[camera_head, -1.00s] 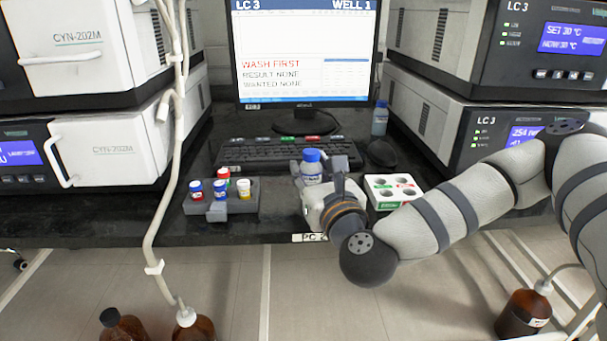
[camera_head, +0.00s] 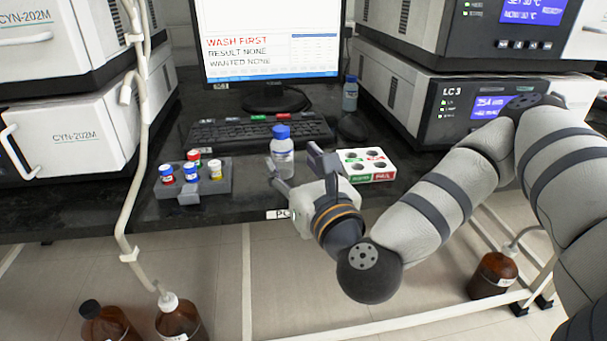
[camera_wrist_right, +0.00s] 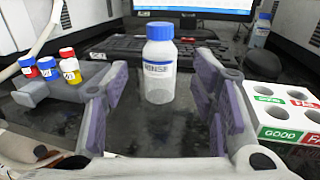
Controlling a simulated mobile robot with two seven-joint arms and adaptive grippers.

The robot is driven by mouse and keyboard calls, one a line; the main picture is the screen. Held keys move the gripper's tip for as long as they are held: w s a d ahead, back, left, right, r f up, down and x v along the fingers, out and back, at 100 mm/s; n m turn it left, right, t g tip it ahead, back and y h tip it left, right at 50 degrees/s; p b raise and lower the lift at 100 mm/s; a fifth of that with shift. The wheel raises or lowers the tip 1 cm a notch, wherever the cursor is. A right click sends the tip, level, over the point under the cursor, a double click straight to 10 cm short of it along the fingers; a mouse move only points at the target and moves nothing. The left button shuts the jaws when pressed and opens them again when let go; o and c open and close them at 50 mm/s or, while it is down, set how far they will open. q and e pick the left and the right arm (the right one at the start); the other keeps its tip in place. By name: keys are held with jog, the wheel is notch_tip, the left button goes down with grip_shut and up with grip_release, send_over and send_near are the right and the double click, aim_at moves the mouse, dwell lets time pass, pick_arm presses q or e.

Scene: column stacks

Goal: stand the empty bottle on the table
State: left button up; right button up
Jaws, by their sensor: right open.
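A clear bottle with a blue cap (camera_head: 283,158) stands upright on the dark table, in front of the keyboard. In the right wrist view the bottle (camera_wrist_right: 159,72) carries a label that seems to read RINSE, and its lower part looks clear and empty. My right gripper (camera_head: 294,164) is open at the table's front edge. In the wrist view its two fingers are spread to either side of the bottle, with gaps on both sides, and the bottle stands at or just beyond the fingertips. My left gripper is not in view.
A grey rack (camera_head: 218,186) with several small capped vials stands left of the bottle. A white holder with holes (camera_head: 368,176) stands close right of my gripper. Behind are the keyboard (camera_head: 225,132), monitor (camera_head: 270,45) and another blue-capped bottle (camera_head: 350,95).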

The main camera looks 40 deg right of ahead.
jog(key=s+p, duration=0.1)
jog(key=p, duration=0.1)
jog(key=s+a+r+p, duration=0.1)
jog(key=p, duration=0.1)
jog(key=shift+s+r, duration=0.3)
jog(key=shift+s, duration=0.05)
jog(key=s+a+f+n+g+y, duration=0.45)
jog(key=s+a+f+n, duration=0.35)
jog(key=f+n, duration=0.25)
jog(key=s+a+f+n+g+y, duration=0.45)
jog(key=s+a+f+n, duration=0.35)
jog(key=f, duration=0.4)
jog(key=s+d+f+n+g, duration=0.1)
jog(key=s+f+n+g, duration=0.4)
jog(key=s, duration=0.4)
jog(key=s+d+f+n+g, duration=0.1)
jog(key=s+f+n+g, duration=0.15)
jog(key=s+n, duration=0.55)
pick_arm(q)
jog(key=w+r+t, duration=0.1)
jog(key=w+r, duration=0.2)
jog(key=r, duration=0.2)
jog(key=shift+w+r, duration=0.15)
pick_arm(e)
jog(key=s+d+r+n+g+h, duration=0.1)
jog(key=s+d+n+g+h, duration=0.2)
jog(key=s, duration=0.8)
jog(key=d+n+g, duration=0.2)
jog(key=d+n, duration=0.2)
jog(key=n, duration=0.1)
